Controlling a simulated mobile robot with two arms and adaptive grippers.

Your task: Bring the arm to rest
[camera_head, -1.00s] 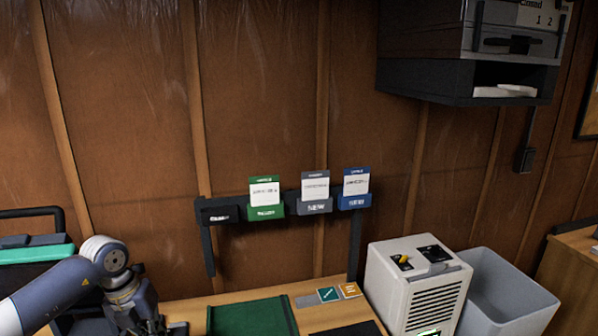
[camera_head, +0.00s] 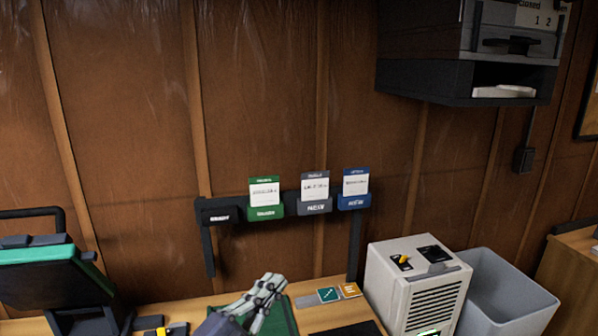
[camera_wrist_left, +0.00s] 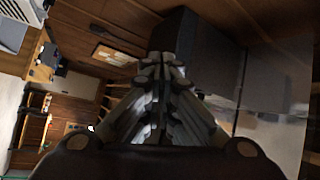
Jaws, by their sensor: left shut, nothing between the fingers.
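My left gripper (camera_head: 264,294) shows at the bottom middle of the head view, over the green mat (camera_head: 285,322) on the wooden bench. Its fingers are together and hold nothing. The left wrist view shows the shut fingers (camera_wrist_left: 158,75) in the middle, with the room tilted behind them. My right gripper is in neither view.
A wall rack holds green (camera_head: 264,198), grey (camera_head: 315,192) and blue (camera_head: 355,188) card holders; its left black holder (camera_head: 218,215) has no card. A white machine (camera_head: 415,285) and grey bin (camera_head: 500,295) stand right. A dark shelf unit (camera_head: 465,85) hangs above.

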